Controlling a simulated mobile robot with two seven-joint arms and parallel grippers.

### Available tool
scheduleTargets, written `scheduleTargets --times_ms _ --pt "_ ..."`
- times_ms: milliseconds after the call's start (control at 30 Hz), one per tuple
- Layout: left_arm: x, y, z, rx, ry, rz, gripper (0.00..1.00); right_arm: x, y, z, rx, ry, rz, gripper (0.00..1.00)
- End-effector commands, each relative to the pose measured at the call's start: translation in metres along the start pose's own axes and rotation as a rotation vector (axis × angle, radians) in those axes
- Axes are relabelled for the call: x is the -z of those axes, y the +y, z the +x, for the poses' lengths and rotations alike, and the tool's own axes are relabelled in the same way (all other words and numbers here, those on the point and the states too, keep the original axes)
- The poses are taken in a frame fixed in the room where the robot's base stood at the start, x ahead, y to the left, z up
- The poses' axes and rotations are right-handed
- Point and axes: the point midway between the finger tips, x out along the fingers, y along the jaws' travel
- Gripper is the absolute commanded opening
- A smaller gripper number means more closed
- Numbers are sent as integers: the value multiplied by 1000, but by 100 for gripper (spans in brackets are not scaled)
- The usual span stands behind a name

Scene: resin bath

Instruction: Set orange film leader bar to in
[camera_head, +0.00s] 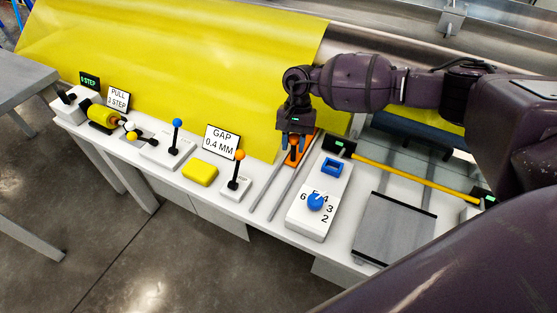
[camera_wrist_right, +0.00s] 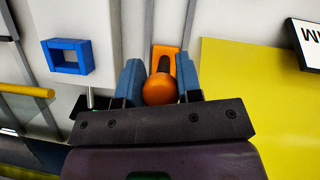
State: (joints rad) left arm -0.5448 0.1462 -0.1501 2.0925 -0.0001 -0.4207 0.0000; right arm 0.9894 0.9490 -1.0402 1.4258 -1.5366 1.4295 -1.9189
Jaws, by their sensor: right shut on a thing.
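The orange film leader bar (camera_head: 304,148) is a flat orange piece with a dark post and an orange ball knob (camera_wrist_right: 159,89). It sits between two grey rails (camera_head: 277,188) at the far side of the white bench. My right gripper (camera_head: 293,143) reaches down over it and is shut on the knob, with a blue finger on each side in the right wrist view (camera_wrist_right: 161,82). The gripper hides part of the bar in the head view. My left gripper is not in view.
A blue square frame (camera_head: 331,167) and a white box with a blue dial (camera_head: 316,202) stand right of the rails. An orange-knobbed lever (camera_head: 238,170) and a yellow block (camera_head: 200,170) stand left. Yellow film (camera_head: 180,60) hangs behind. The near rail ends are clear.

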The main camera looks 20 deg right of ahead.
Motion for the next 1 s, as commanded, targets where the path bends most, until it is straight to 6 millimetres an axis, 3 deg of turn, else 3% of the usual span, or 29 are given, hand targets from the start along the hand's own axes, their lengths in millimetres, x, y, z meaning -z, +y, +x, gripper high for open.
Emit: scheduleTargets --times_ms 33,233,700,733,900,1000 --pt "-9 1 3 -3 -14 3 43 11 4 6 -6 -5 6 0" --pt "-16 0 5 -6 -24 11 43 26 8 -5 -4 -2 4 0" --pt "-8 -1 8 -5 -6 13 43 32 10 -14 1 6 5 0" --pt "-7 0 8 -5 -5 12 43 32 10 -14 1 7 5 36" --pt "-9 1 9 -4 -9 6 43 31 9 -13 0 4 3 58" --pt "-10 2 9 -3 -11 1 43 30 9 -13 0 3 2 58"
